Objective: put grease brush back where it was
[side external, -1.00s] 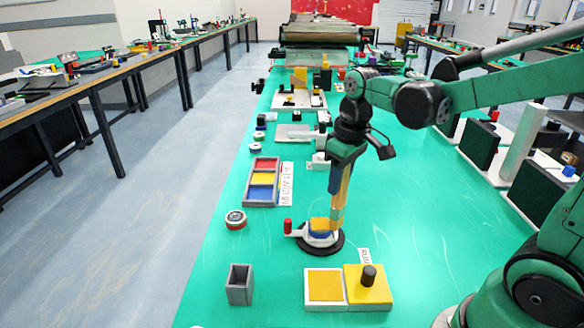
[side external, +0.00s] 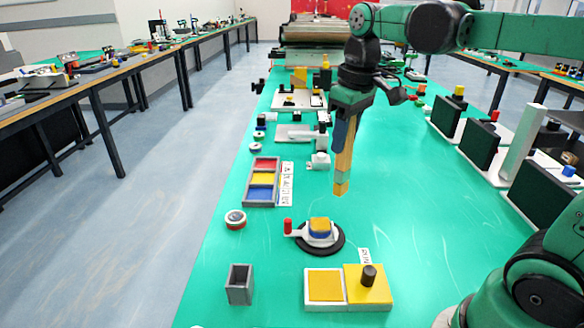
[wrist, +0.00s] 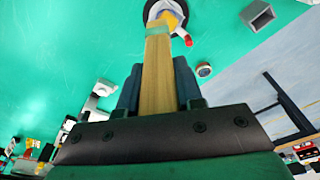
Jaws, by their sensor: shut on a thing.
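My gripper (side external: 343,142) is shut on the grease brush (side external: 343,170), a long tan stick with a yellowish lower end. The brush hangs nearly upright, its lower end above the round black-based fixture (side external: 333,247) and apart from it. That fixture carries a yellow and blue piece (side external: 320,229) and a red knob (side external: 288,226). In the wrist view the brush (wrist: 157,75) runs out between my two fingers, with a greenish band near its far end. An empty grey open-topped holder (side external: 239,285) stands at the front left of the table.
A yellow pad (side external: 325,286) and a yellow block with a dark knob (side external: 368,284) sit at the front. Dark upright panels stand on the right. Green tabletop between is clear.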

